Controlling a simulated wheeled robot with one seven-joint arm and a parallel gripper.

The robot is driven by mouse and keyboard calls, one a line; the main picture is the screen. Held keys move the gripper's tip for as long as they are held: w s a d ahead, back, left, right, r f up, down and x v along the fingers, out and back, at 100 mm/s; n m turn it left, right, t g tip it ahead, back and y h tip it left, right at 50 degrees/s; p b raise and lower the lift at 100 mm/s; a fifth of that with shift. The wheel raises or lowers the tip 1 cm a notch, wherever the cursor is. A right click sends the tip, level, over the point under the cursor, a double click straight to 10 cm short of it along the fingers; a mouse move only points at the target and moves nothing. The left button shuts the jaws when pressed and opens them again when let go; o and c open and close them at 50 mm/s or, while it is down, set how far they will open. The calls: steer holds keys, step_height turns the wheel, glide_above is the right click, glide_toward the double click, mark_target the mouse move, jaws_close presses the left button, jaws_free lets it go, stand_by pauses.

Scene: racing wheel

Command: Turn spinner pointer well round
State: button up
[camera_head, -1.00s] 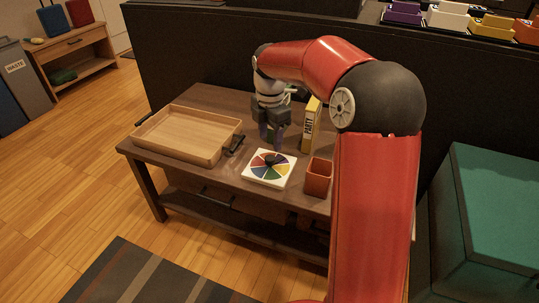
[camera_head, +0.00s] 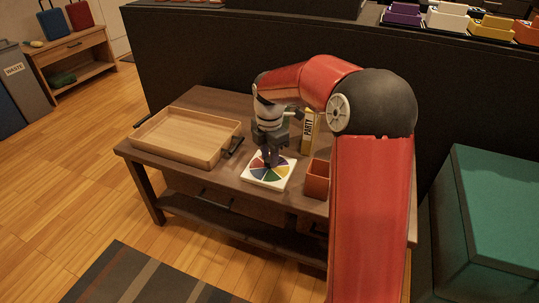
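The spinner (camera_head: 268,174) is a white square board with a wheel of coloured wedges, lying flat on the dark wooden table (camera_head: 150,160). Its dark pointer sits around the wheel's centre and is now mostly hidden behind my gripper. My gripper (camera_head: 271,162) points down right over the back half of the wheel, with its fingertips at or just above the pointer. I cannot tell whether the fingers touch the pointer or how far apart they are.
A wooden tray (camera_head: 160,152) stands left of the spinner, with a dark object (camera_head: 233,147) at its right edge. A yellow and white PARTY box (camera_head: 308,131) stands behind. A dark partition (camera_head: 200,55) rises behind the table.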

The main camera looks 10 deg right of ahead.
steer(key=shift+c, duration=1.3)
steer(key=shift+m, duration=0.3)
